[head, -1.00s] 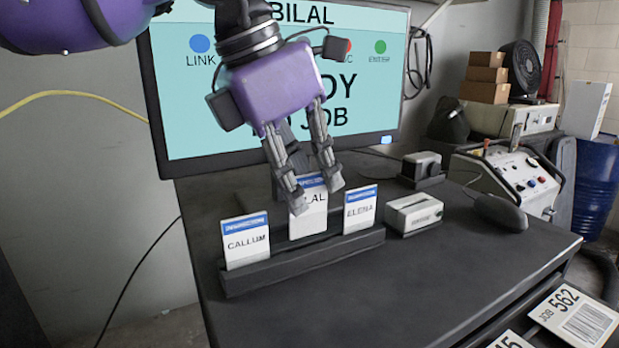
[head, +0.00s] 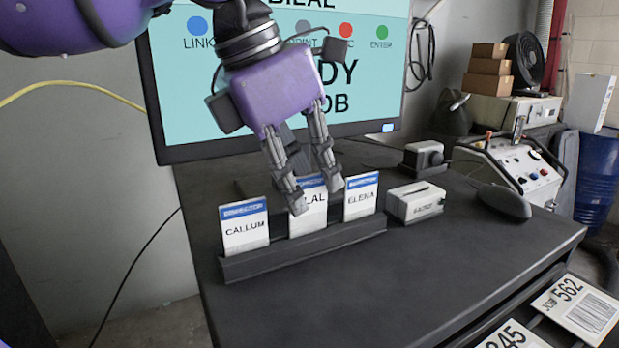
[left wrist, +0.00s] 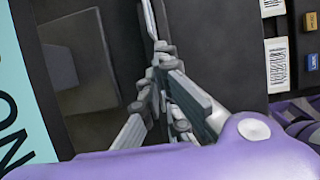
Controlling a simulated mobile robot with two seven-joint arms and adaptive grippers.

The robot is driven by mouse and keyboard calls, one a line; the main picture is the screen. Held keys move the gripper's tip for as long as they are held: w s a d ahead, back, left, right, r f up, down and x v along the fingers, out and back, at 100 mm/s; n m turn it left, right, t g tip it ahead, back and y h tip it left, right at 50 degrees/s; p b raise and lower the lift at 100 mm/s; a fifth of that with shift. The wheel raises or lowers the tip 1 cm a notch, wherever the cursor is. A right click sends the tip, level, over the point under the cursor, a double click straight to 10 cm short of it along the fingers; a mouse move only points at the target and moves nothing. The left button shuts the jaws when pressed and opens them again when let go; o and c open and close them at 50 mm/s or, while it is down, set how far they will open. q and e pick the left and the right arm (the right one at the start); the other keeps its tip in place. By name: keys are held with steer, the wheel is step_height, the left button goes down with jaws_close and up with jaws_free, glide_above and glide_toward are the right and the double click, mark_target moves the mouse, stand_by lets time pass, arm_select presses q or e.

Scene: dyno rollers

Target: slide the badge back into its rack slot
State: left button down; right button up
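The white badge with a blue band, lettered as BILAL (head: 312,218), stands upright at the middle slot of the dark badge rack (head: 300,250), its lower edge at the rack. Its top is about level with its neighbours; whether it is fully seated I cannot tell. My left gripper (head: 315,197) comes down from above, its fingers at the badge, covering part of the name. In the left wrist view the fingers (left wrist: 160,62) converge on a thin edge, so it appears shut on the badge. My right gripper is out of view.
The CALLUM badge (head: 244,230) and ELENA badge (head: 360,200) stand in the rack on either side. A monitor (head: 190,100) stands behind. A small pale box (head: 415,203) and a mouse-shaped object (head: 503,200) lie to the right.

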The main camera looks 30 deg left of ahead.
arm_select(q)
steer(key=shift+f+b, duration=0.35)
steer(key=shift+f, duration=0.45)
steer(key=c, duration=1.9)
jaws_free()
steer(key=shift+o, duration=0.2)
steer(key=v, duration=1.2)
